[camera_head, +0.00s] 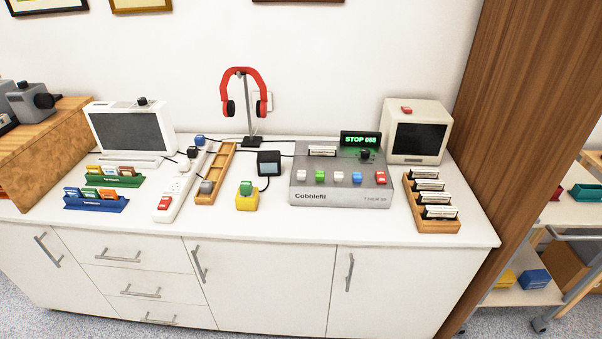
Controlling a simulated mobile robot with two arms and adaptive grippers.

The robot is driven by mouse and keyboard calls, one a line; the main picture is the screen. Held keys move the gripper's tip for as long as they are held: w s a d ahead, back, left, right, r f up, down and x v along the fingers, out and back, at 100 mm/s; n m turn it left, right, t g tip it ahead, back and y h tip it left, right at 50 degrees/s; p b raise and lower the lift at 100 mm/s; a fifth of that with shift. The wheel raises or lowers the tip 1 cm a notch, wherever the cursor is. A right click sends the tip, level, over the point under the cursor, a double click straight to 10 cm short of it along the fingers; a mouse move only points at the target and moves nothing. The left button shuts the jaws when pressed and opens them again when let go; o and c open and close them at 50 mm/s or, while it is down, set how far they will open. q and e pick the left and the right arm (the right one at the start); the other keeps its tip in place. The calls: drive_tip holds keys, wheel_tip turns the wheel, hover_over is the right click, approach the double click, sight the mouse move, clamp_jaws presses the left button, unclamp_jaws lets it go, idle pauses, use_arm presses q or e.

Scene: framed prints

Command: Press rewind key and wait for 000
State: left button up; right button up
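A grey machine (340,195) marked "Cobblefil" sits right of centre on the white counter. Its top carries a row of keys: a white key (302,176), a green key (320,176), another white key (339,177), a blue key (356,178) and a red key (380,178). I cannot tell from any label which one is rewind. A small display (360,139) at its back reads "STOP 065" in green. A dark knob (366,154) is below the display. Neither gripper shows in the head view.
A wooden card rack (433,222) and a small monitor (418,138) stand right. Red headphones (244,75) hang behind.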

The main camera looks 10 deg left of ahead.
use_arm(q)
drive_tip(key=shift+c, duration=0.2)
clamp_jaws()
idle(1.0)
